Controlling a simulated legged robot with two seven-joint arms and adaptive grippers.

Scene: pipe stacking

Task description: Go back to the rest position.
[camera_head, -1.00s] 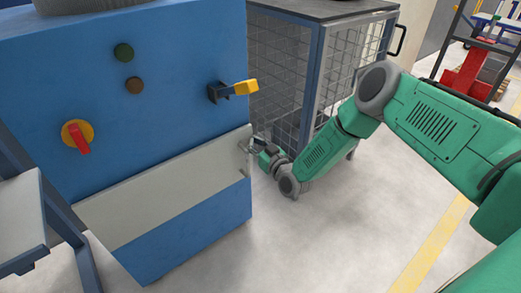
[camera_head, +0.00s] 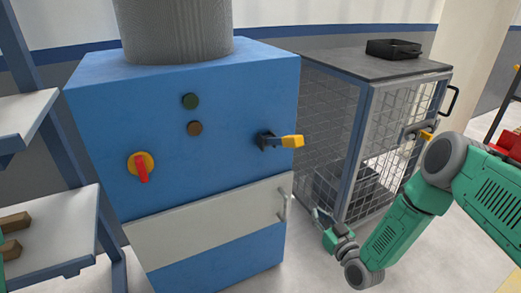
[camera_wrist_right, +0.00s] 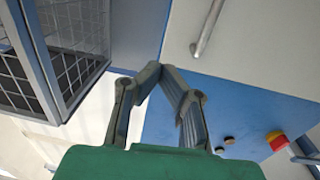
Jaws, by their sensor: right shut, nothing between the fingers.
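My right gripper (camera_head: 317,214) is shut and empty. It is in front of the mesh cage's lower corner, to the right of the blue machine (camera_head: 225,120) and apart from the metal handle (camera_head: 283,205) on its pale front panel (camera_head: 210,222). In the right wrist view my right gripper (camera_wrist_right: 163,70) has its fingers closed to a point, and the handle (camera_wrist_right: 207,28) shows beyond them to the upper right. My green right arm comes in from the right. My left gripper is not in view.
A wire mesh cage (camera_head: 385,68) with a black tray (camera_head: 394,49) on top stands at right. Shelves (camera_head: 50,232) with wooden pieces stand at left. The machine has a red-yellow switch (camera_head: 141,167) and a yellow-tipped lever (camera_head: 291,141). Pale floor is clear in front.

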